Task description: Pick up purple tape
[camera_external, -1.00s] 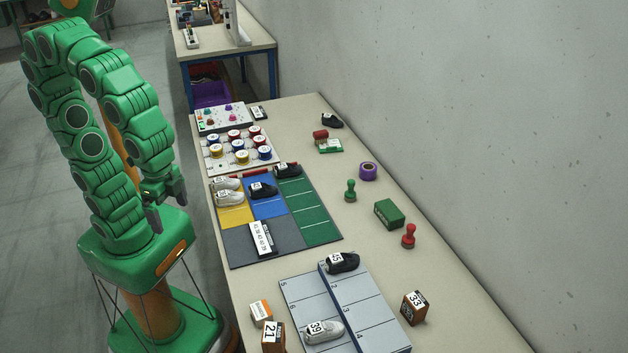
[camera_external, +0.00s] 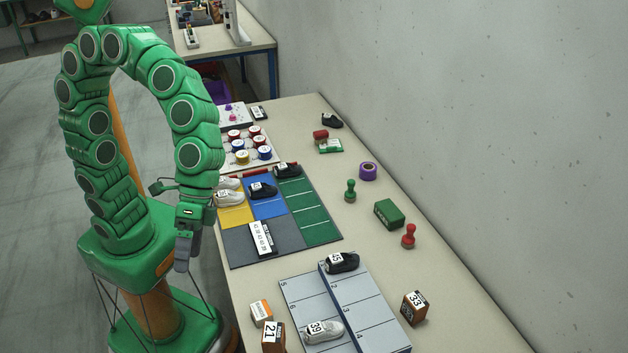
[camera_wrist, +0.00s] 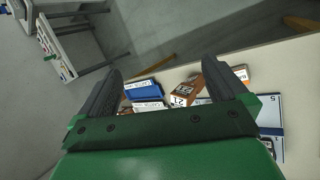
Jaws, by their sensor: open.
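The purple tape (camera_external: 368,171) is a roll lying on the table toward the wall, right of the colored mat. My gripper (camera_external: 185,256) hangs at the table's left edge, pointing down, well to the left of the tape and apart from it. In the wrist view my gripper (camera_wrist: 172,88) has its two dark fingers wide apart with nothing held between them. The tape does not show in the wrist view.
Near the tape stand a green stamp (camera_external: 350,190), a green box (camera_external: 389,214) and a red stamp (camera_external: 408,236). The colored mat (camera_external: 240,243) with shoes lies between my gripper and the tape. A box marked 21 (camera_wrist: 186,92) shows beyond my fingers.

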